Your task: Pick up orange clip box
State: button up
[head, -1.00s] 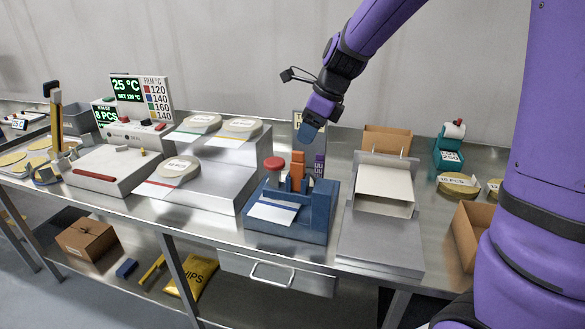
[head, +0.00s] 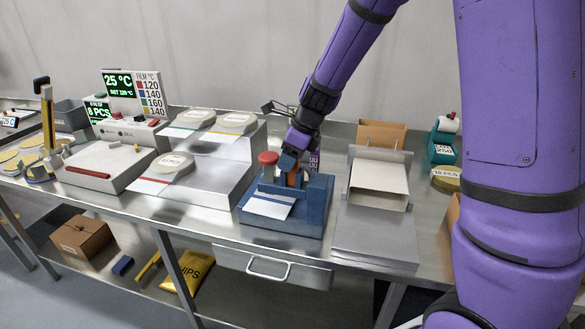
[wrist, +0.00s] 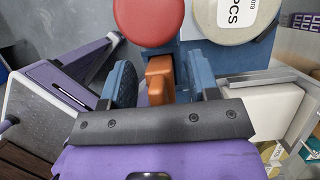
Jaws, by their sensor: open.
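The orange clip box (head: 294,178) stands upright in the blue holder (head: 313,217) on the steel table. In the head view it is partly hidden behind my gripper (head: 288,164). In the wrist view the orange clip box (wrist: 159,82) lies between the two blue fingers of my gripper (wrist: 162,80), one on its left and one on its right. The fingers are open. I cannot tell whether either finger touches it.
A red round knob (head: 268,158) stands close to the gripper's left. A purple patterned piece (head: 314,160) is just behind. A grey tray stand (head: 376,235) is to the right, a steel step (head: 215,185) to the left.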

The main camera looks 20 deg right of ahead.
jog(key=c, duration=1)
